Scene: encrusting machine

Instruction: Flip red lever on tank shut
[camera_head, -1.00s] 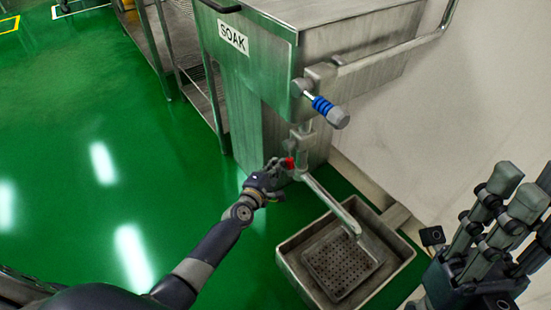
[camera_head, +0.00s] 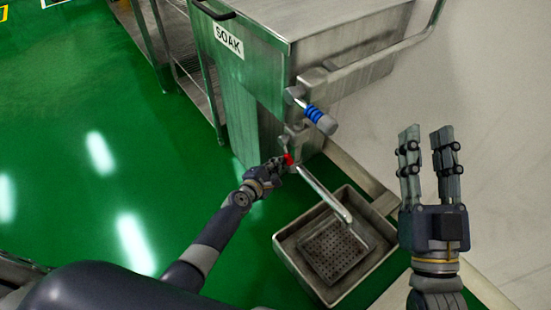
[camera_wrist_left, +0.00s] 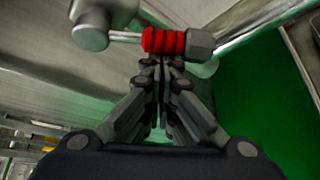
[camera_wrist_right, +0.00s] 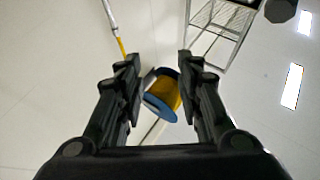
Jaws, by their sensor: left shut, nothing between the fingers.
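The tank (camera_head: 255,90) is a large steel box labelled SOAK. Its red lever (camera_head: 287,159) sits low on the front pipe, above the drain spout. In the left wrist view the red ribbed grip (camera_wrist_left: 165,41) lies crosswise, with a grey end knob on its right. My left gripper (camera_head: 277,166) is at the red lever; in the left wrist view its closed fingertips (camera_wrist_left: 162,66) are right at the grip's lower edge, with nothing between them. I cannot tell whether they touch it. My right gripper (camera_head: 428,165) is open and empty, raised at the right, fingers pointing up.
A blue-ringed lever (camera_head: 318,114) sticks out above the red one. The spout (camera_head: 325,195) slopes over a steel basin (camera_head: 290,255) on the floor. A steel rack (camera_head: 190,70) stands left of the tank. Green floor (camera_head: 80,200) is clear at left.

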